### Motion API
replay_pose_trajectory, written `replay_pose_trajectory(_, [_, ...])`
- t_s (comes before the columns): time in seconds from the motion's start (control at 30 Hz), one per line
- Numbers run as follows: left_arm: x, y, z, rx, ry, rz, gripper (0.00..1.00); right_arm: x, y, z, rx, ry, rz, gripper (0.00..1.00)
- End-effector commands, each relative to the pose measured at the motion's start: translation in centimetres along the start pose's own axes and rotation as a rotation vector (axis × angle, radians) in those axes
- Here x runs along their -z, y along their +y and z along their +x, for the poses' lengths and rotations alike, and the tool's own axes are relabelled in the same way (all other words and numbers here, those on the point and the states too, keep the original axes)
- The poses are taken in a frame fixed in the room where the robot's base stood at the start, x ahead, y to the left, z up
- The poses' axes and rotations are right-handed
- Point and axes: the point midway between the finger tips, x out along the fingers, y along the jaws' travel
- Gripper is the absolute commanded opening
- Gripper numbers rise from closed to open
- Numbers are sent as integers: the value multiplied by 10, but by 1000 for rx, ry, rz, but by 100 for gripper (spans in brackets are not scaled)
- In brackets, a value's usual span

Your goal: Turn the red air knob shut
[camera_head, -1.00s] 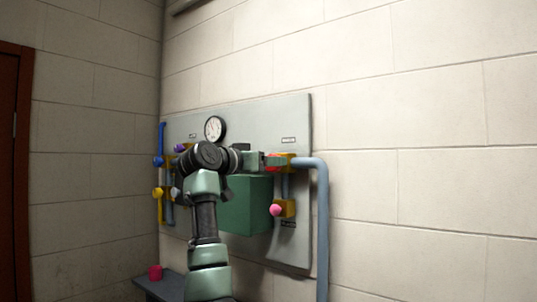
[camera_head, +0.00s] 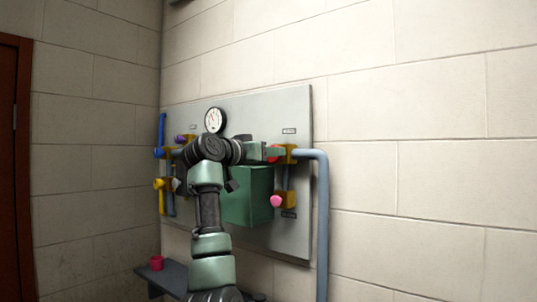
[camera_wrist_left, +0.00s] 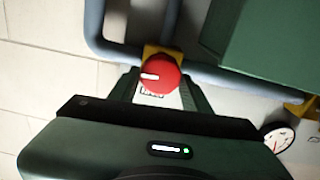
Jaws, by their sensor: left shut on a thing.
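The red knob (camera_head: 272,153) sits on a yellow valve block (camera_head: 288,153) at the upper right of the grey panel (camera_head: 261,112). In the left wrist view the red knob (camera_wrist_left: 160,75) is round with a white pointer mark pointing left in that picture. My left gripper (camera_head: 272,152) is at the knob and shut on it. In the wrist view its two fingers (camera_wrist_left: 160,88) lie on either side of the knob. In the head view the gripper partly hides the knob. My right gripper is not in view.
A pink knob (camera_head: 276,201) is below the red one. A green box (camera_head: 248,197), a gauge (camera_head: 215,120) and blue (camera_head: 159,152) and yellow (camera_head: 160,184) valves are on the panel. A grey-blue pipe (camera_head: 322,220) runs down its right side. A red cup (camera_head: 156,263) stands on a low shelf (camera_head: 172,275).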

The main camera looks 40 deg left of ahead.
Motion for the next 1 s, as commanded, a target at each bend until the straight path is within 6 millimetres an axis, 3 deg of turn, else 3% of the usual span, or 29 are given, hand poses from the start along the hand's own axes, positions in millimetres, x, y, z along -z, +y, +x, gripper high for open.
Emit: replay_pose_trajectory(1.0, [-2,-4,0,-2,3,-905,8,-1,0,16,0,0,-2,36])
